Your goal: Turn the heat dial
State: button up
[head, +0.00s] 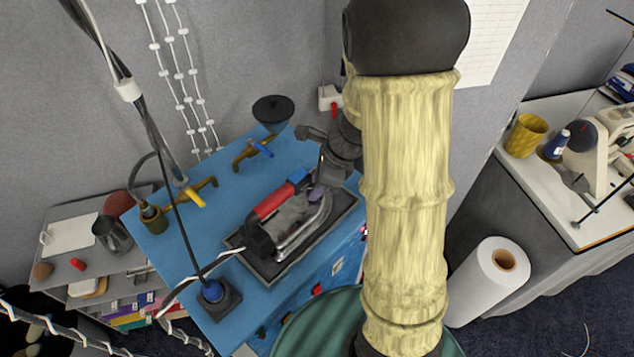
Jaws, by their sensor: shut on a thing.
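A steam iron with a red handle (273,200) and a grey metal body (297,218) lies on a dark rest tray (345,211) on the blue table. A blue part (299,176) sits at the far end of the handle. My gripper (317,188) reaches down from the upper right and is shut on a small greyish knob at that end of the iron, which looks like the heat dial. The fingertips and my arm hide most of the dial, so its marks and angle cannot be read.
Brass taps with yellow (195,198) and blue (263,149) handles stand at the back of the blue table (228,198). A black round-topped stand (272,109) is behind them. A black base with a blue collar (213,293) holds a cable at the front left. A white roll (490,281) stands at right.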

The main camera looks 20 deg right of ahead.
dwell(0.3)
jog(key=o, duration=1)
jog(key=shift+r, duration=0.15)
jog(key=v, duration=1.7)
jog(key=shift+s+d, duration=0.15)
jog(key=shift+d, duration=0.05)
